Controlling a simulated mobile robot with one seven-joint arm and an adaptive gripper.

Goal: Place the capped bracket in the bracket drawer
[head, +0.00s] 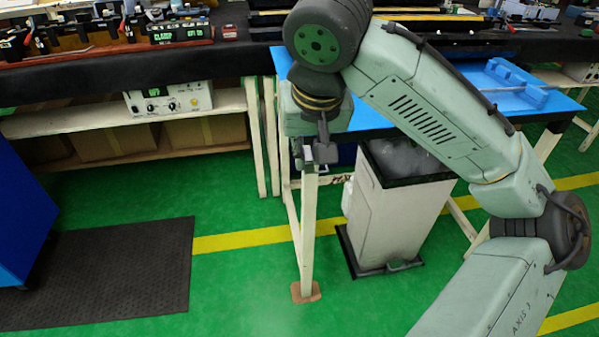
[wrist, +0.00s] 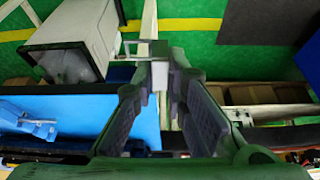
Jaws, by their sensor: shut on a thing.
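My gripper (head: 322,135) hangs at the front left corner of the blue-topped table, fingers pointing down. In the wrist view, its fingertips (wrist: 161,80) are shut on a small light grey piece with a darker block at its far end, which I take to be the capped bracket (wrist: 160,76). In the head view the bracket (head: 326,153) shows only as a small grey shape at the fingertips, and its details are too small to tell. I cannot make out a bracket drawer in either view.
A dark bench (head: 130,68) with equipment is at the back left. A blue cabinet (head: 20,215) and black mat (head: 115,272) are at left. Green floor is open between.

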